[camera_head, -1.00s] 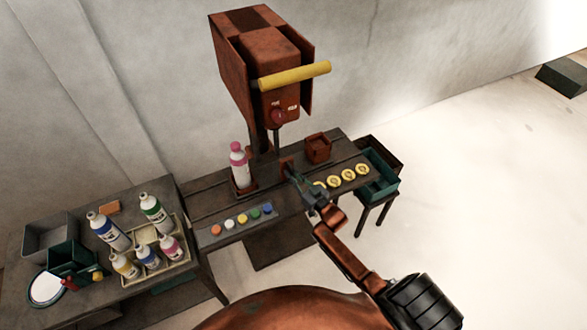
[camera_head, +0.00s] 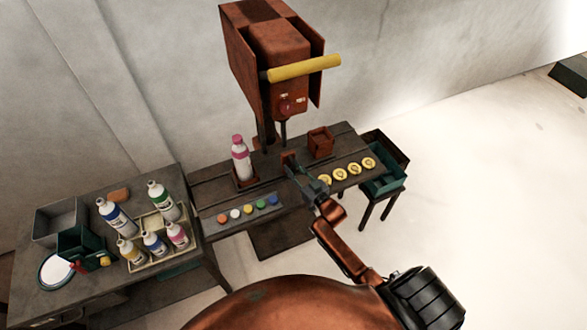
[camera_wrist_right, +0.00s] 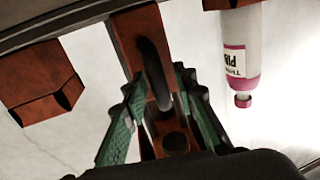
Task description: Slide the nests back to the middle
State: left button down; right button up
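One rust-red nest (camera_head: 246,184) stands on the narrow bench and holds an upright bottle with a pink cap (camera_head: 240,162). A second, box-shaped nest (camera_head: 320,142) stands empty-looking to its right. My right gripper (camera_head: 294,168) reaches over the bench between the two. In the right wrist view its green fingers (camera_wrist_right: 160,118) are spread, with a rust-red upright part and a dark rod (camera_wrist_right: 155,75) showing between or beyond them; contact cannot be told. That view also shows the box nest (camera_wrist_right: 40,85) at left and the bottle (camera_wrist_right: 240,55), cap down, at right. My left gripper is not in view.
A rust-red machine (camera_head: 275,60) with a yellow handle (camera_head: 304,68) rises behind the bench. Coloured buttons (camera_head: 248,209) and yellow discs (camera_head: 354,167) line the front. A left table holds a bottle crate (camera_head: 185,247) and bins. A teal bin (camera_head: 386,184) stands at right.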

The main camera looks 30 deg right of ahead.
jog(key=shift+s, duration=0.1)
jog(key=s+d, duration=0.1)
jog(key=s, duration=1)
jog(key=shift+s+d, duration=0.2)
jog(key=shift+s, duration=0.15)
jog(key=shift+f, duration=0.1)
